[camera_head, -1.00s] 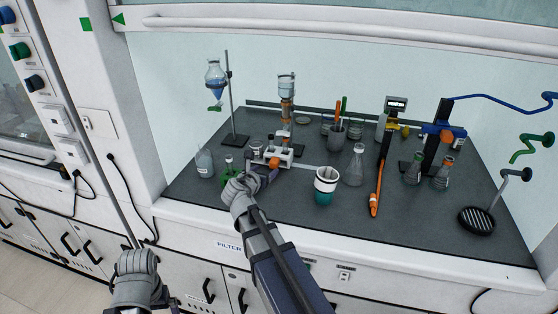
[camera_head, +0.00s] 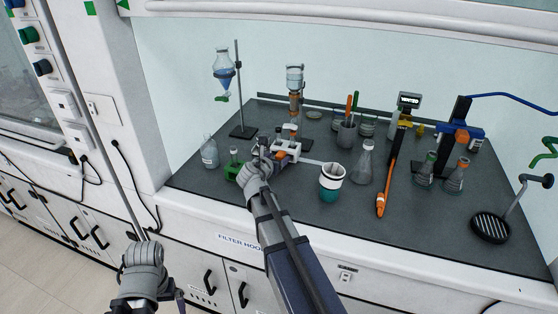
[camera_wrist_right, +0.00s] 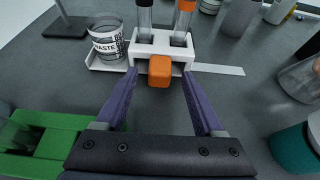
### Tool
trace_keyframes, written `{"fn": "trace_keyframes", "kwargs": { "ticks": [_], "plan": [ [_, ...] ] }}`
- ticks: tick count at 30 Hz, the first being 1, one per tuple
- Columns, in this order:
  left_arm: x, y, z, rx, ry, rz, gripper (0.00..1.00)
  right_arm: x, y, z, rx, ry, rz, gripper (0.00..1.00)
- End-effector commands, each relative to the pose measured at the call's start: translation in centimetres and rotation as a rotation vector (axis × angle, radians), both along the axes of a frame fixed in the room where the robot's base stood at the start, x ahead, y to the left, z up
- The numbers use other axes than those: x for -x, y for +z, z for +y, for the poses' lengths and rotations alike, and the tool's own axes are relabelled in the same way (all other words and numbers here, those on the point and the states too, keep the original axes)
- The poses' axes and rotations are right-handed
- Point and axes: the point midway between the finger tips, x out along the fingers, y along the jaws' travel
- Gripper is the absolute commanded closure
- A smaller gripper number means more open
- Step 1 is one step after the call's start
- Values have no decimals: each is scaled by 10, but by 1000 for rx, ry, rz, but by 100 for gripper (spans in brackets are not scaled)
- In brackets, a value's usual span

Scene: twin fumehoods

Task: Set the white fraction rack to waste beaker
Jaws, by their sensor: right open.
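The white fraction rack (camera_wrist_right: 162,44) holds upright tubes, one black-topped and one orange-topped in the right wrist view, and has an orange knob (camera_wrist_right: 159,70) on its front. The waste beaker (camera_wrist_right: 106,42), labelled WASTE, stands on a white plate left of the rack. My right gripper (camera_wrist_right: 160,76) is open, its purple fingers on either side of the knob with a gap visible. In the head view the rack (camera_head: 291,148) is partly covered by my right gripper (camera_head: 264,150). My left gripper (camera_head: 143,256) hangs outside the hood, low at left; its jaws are unclear.
A flat white strip (camera_wrist_right: 218,69) runs right from the rack. A green block (camera_wrist_right: 62,138) sits close at left in the wrist view. A teal cup (camera_head: 331,183), a flask (camera_head: 364,162) and an orange-handled tool (camera_head: 386,190) stand or lie to the right.

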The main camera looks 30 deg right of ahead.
Motion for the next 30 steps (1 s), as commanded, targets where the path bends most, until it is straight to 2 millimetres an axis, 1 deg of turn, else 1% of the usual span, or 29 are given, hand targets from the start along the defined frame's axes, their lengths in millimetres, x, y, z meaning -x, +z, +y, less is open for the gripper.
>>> {"fn": "trace_keyframes", "kwargs": {
  "ticks": [1, 3, 6, 14, 30],
  "plan": [
    [0, -7, 0, 0, 0, 0, 0, -8, -7, -7, 0, -1, 0, 30],
    [0, -10, 0, 0, 0, 0, 0, -13, -10, -14, 0, -1, 0, 30],
    [0, -11, 0, 0, 0, 0, 0, -17, -11, -19, 0, 0, 0, 30],
    [0, -10, 0, 0, 0, 0, 0, -17, -10, -19, 0, 1, 0, 30],
    [0, -11, 0, 0, 0, 0, 0, -17, -11, -19, 0, 1, 0, 91]
  ]
}}
